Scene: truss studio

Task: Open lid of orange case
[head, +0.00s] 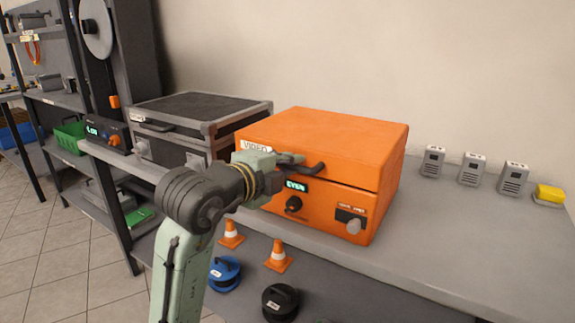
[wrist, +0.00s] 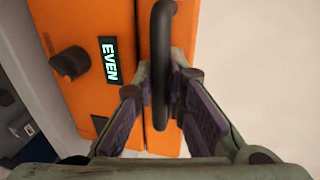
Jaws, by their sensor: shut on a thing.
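The orange case (head: 330,215) stands on the grey shelf. Its lid (head: 325,140) lies down over the body, with a thin seam between them. A dark curved handle (head: 312,169) sticks out from the lid's front; it also shows in the wrist view (wrist: 160,30). My gripper (head: 285,163) is at the lid's front and shut on the handle. In the wrist view my gripper (wrist: 162,98) has a finger on each side of the handle. The front carries a lit EVEN display (wrist: 109,62) and a dark knob (wrist: 70,63).
A black-and-grey case (head: 205,112) stands close on the left of the orange case. Several small grey devices (head: 470,170) and a yellow block (head: 549,195) stand along the wall at right. Orange cones (head: 278,257) and reels (head: 280,301) sit on the lower shelf. The right front shelf top is clear.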

